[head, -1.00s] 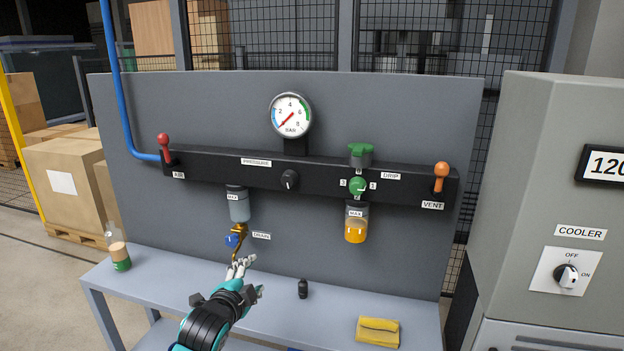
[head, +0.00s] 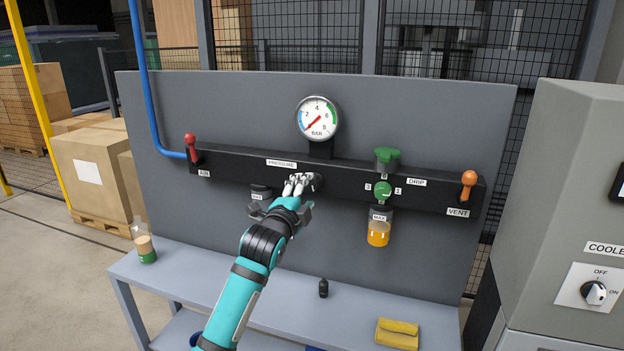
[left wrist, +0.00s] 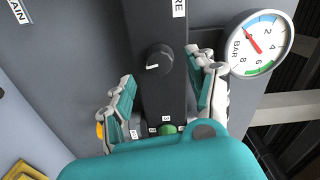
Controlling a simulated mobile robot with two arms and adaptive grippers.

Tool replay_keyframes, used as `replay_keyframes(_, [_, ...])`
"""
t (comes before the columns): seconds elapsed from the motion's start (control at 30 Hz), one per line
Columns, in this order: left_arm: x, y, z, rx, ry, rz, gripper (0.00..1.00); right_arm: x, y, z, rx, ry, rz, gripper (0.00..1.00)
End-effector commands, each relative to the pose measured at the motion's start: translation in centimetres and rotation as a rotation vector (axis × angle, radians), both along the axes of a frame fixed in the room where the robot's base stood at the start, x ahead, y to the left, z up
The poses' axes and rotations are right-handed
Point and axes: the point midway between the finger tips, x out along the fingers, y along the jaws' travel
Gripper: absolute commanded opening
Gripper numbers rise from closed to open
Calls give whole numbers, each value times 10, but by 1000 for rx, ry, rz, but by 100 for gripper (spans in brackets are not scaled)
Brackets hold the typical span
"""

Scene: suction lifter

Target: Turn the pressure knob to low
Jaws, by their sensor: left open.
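The black pressure knob (left wrist: 159,59) sits on the dark manifold bar (head: 344,190) and shows clearly in the left wrist view, with a white mark on its face. In the head view the knob (head: 318,181) is partly hidden by my left gripper (head: 299,184). My left gripper (left wrist: 165,92) is open, with one finger on each side of the bar and the knob in the gap between them. I see no contact with the knob. The round pressure gauge (head: 317,119) above has its red needle pointing to the lower left. My right gripper is not in view.
A red lever (head: 191,146) is at the bar's left end and an orange lever (head: 469,182) at its right. A green drip knob (head: 383,191) is right of my gripper. The bench (head: 180,272) below holds a bottle (head: 144,243), a small black part (head: 323,288) and a yellow cloth (head: 398,333).

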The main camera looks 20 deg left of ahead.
Motion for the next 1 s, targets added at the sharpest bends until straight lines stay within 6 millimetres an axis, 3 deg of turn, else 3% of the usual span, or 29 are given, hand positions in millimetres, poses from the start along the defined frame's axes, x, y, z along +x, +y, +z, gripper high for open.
replay_keyframes(0.1, [23, -1, 3, -2, 2, 1, 57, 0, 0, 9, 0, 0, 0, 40])
replay_keyframes(0.3, [46, -1, 1, -1, 0, 1, 57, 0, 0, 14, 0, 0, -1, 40])
replay_keyframes(0.7, [53, -2, 0, -1, 0, 0, 57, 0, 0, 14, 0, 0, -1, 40])
replay_keyframes(1.0, [52, -2, 0, -1, 0, 0, 21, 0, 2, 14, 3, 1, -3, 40])
